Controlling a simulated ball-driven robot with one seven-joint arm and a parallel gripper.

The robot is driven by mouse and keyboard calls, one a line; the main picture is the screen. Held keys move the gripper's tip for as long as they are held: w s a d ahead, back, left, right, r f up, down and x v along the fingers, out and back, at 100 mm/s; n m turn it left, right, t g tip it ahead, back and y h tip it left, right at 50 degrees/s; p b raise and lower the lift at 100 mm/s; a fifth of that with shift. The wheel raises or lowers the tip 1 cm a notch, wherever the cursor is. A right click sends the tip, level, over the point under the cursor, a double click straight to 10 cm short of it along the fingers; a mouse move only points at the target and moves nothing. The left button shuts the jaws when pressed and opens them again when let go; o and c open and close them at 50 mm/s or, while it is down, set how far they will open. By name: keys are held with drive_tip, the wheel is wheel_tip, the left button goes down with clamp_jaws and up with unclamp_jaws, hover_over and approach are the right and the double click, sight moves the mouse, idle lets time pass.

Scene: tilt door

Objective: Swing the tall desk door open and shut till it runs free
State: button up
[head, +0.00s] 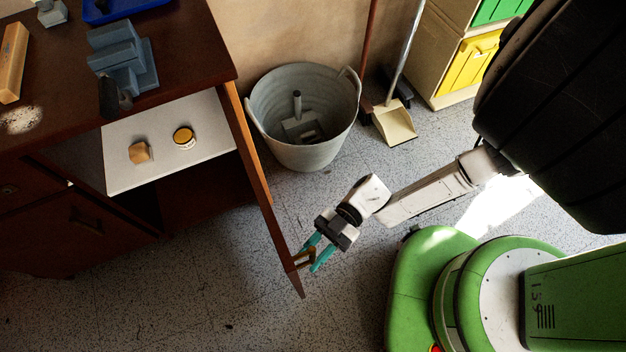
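The tall desk door (262,180) stands swung out from the dark wooden desk (185,60), seen nearly edge-on. Its far end meets the desk's right corner and its free end reaches toward the bottom of the head view. A small handle (302,259) sits near that free end, on the door's right face. My gripper (315,256) is at the handle, with one teal finger on each side of it. The fingers are apart, with part of the handle between them; whether they press on it is too small to tell.
The open cupboard has a pale shelf (200,165) holding a small wooden block (139,152) and a round tin (184,137). A grey tub (317,155) stands close to the door's right side. A dustpan (393,122) lies behind. Floor left of the door's free end is clear.

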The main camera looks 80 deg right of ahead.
drive_tip(key=shift+o, duration=0.4)
drive_tip(key=shift+d, duration=0.1)
drive_tip(key=v, duration=1)
drive_tip(key=shift+s+d+b, duration=0.2)
drive_tip(key=shift+d+b, duration=0.05)
drive_tip(key=shift+b, duration=0.15)
